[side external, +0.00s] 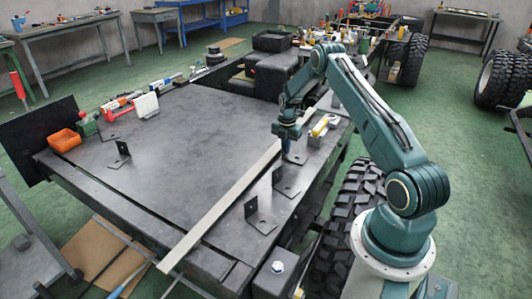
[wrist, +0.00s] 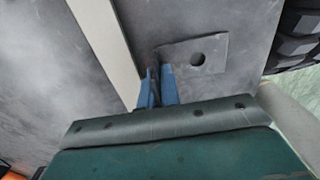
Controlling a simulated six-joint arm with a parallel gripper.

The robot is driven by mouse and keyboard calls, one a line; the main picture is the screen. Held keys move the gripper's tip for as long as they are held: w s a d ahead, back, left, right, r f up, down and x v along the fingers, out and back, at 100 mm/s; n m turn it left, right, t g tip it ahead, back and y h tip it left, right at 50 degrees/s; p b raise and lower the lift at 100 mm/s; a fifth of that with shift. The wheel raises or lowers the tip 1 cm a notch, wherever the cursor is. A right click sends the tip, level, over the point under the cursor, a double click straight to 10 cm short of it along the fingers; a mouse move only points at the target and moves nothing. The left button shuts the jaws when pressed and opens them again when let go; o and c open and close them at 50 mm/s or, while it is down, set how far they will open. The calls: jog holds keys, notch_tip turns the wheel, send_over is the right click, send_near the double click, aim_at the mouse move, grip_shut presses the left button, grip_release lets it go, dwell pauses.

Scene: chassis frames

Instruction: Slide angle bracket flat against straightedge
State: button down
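The straightedge (side external: 225,200) is a long pale bar lying diagonally across the dark plate. In the wrist view the straightedge (wrist: 108,45) runs at upper left. The dark angle bracket (wrist: 220,52) has a flat leg with one hole, lying on the plate to the right of the straightedge with a gap between them. My gripper (wrist: 158,82) has its blue fingers on both sides of the bracket's upright leg and appears shut on it; the fingers hide most of that leg. In the side view my gripper (side external: 287,148) points down beside the straightedge's far part.
Two more brackets, one (side external: 286,185) and another (side external: 262,220), stand right of the straightedge, nearer the camera. Another bracket (side external: 119,160) stands on the left of the plate (side external: 190,130). An orange bin (side external: 64,140) sits far left.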

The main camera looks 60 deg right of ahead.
jog(key=shift+f, duration=0.15)
dwell(0.3)
jog(key=c, duration=1.5)
grip_release()
jog(key=shift+c, duration=0.2)
jog(key=shift+r, duration=3.45)
